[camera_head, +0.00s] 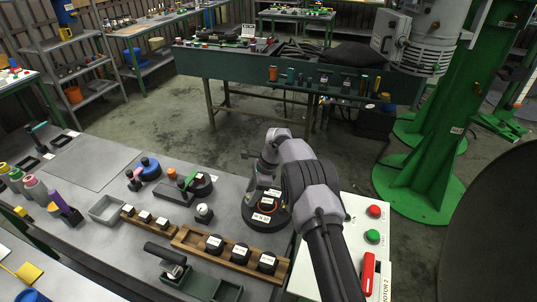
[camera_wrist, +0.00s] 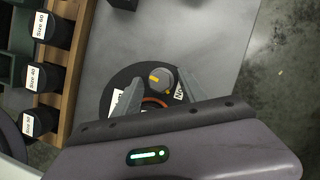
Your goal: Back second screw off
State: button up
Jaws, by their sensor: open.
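A black round fixture (camera_head: 268,216) with white labels and an orange-red ring sits near the right end of the grey workbench. In the wrist view this fixture (camera_wrist: 115,88) shows the ring partly behind my gripper. A round grey knob-like piece with a yellow mark, perhaps the screw (camera_wrist: 161,80), is at its far side. My gripper (camera_wrist: 158,77) is open, with one fingertip to each side of this piece; I cannot tell whether they touch it. In the head view my gripper (camera_head: 260,182) is over the fixture, and its fingers are hard to make out.
A wooden rack with black size-labelled pieces (camera_head: 240,253) lies left of the fixture. A white control box (camera_head: 350,225) with red and green buttons stands to the right. A small knob piece (camera_head: 204,213) and green trays (camera_head: 200,285) are on the bench. The bench's far edge is close.

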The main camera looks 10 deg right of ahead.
jog(key=m+p, duration=0.1)
jog(key=p, duration=0.1)
jog(key=r+m+t+p, duration=0.1)
jog(key=m+p, duration=0.2)
jog(key=p, duration=0.2)
jog(key=shift+s+a+r+m+t+h, duration=0.15)
jog(key=shift+s+r+m+t+h, duration=0.15)
jog(key=shift+r+t, duration=0.1)
jog(key=v, duration=1.7)
jog(key=s+a+r+n+t+h+b, duration=0.1)
jog(key=s+a+r+n+b, duration=0.2)
jog(key=s+r+n+b, duration=0.4)
jog(key=s+r+n, duration=0.2)
jog(key=s+r, duration=0.4)
jog(key=s, duration=0.1)
jog(key=shift+s+t+b, duration=0.25)
jog(key=shift+t+b, duration=0.05)
